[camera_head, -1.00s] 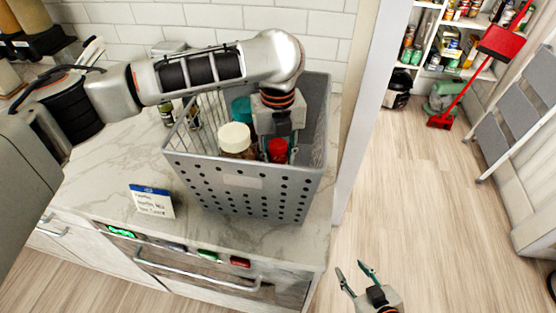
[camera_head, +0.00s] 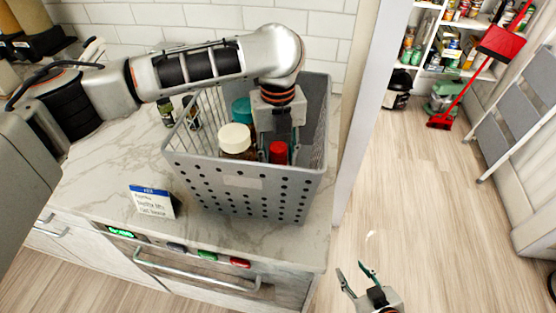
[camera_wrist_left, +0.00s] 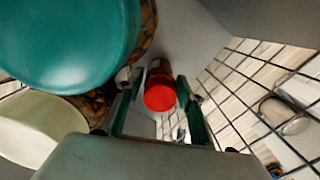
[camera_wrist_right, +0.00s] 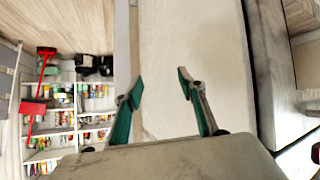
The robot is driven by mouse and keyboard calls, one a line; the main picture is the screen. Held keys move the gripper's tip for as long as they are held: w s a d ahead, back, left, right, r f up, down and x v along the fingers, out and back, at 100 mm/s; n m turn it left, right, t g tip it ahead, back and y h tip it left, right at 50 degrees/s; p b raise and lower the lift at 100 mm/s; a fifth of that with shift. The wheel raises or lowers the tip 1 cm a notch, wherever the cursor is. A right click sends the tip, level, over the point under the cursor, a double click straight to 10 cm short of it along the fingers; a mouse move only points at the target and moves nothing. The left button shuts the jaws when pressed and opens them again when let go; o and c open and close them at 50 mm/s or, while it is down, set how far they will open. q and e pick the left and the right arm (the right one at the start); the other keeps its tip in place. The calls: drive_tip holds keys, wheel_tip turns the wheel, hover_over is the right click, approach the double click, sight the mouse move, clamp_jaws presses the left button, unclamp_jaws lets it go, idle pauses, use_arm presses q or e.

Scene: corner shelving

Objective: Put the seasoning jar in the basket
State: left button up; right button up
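The grey basket (camera_head: 245,190) stands on the counter. The red-lidded jar (camera_head: 278,152) is inside it, near its front right; its red lid (camera_wrist_left: 160,95) also shows in the left wrist view. My left gripper (camera_head: 268,150) reaches down into the basket beside the red lid. In the left wrist view my left gripper (camera_wrist_left: 160,85) has its fingers spread on either side of the jar, with small gaps to the lid. A white-lidded jar (camera_head: 236,139) and a teal-lidded jar (camera_head: 241,109) are also in the basket. My right gripper (camera_head: 358,276) is open and empty over the floor.
A small sign (camera_head: 152,202) stands on the counter left of the basket. Small jars (camera_head: 166,111) stand behind it. A wall edge (camera_head: 365,100) rises right of the basket. The floor on the right is clear in the middle.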

use_arm(q)
wheel_tip(320, 180, up, 11)
drive_tip(key=shift+f+p, duration=0.2)
drive_tip(key=shift+p, duration=0.2)
